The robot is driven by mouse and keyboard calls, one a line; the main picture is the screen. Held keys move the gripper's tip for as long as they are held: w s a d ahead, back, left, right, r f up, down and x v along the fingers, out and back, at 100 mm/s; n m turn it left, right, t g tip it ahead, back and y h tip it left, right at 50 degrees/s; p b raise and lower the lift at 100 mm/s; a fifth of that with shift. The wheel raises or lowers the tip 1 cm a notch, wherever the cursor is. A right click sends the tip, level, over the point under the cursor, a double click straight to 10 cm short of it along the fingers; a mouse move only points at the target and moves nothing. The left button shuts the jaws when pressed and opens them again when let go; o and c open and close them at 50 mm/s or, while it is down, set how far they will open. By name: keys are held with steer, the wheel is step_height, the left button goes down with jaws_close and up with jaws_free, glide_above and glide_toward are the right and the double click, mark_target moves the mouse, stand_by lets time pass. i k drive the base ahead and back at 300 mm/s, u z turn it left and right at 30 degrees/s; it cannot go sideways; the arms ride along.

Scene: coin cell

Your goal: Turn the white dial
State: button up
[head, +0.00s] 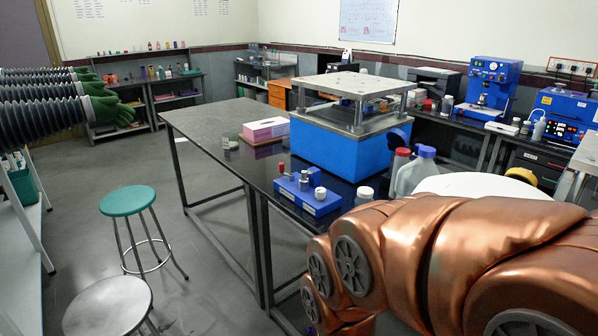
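A small blue device (308,196) sits near the front edge of the dark table. It has a red-topped lever (281,169) at its left, a metal post in the middle, and a pale round knob (320,193) at its right. This knob looks like the white dial, but it is too small for me to be sure or to read its setting. My copper-coloured arm fills the lower right and bends down past the front of the table. My gripper is not in view. No contact with the blue device shows.
A large blue press (340,150) stands behind the device. A white-capped jar (364,195) and pale bottles (415,170) stand to its right, close to my arm. A pink box (266,129) is at the left. A teal stool (127,201) and grey stool (108,306) stand on the floor.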

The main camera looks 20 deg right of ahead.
mark_target(320, 192)
steer(key=i, duration=1.45)
steer(key=u, duration=0.9)
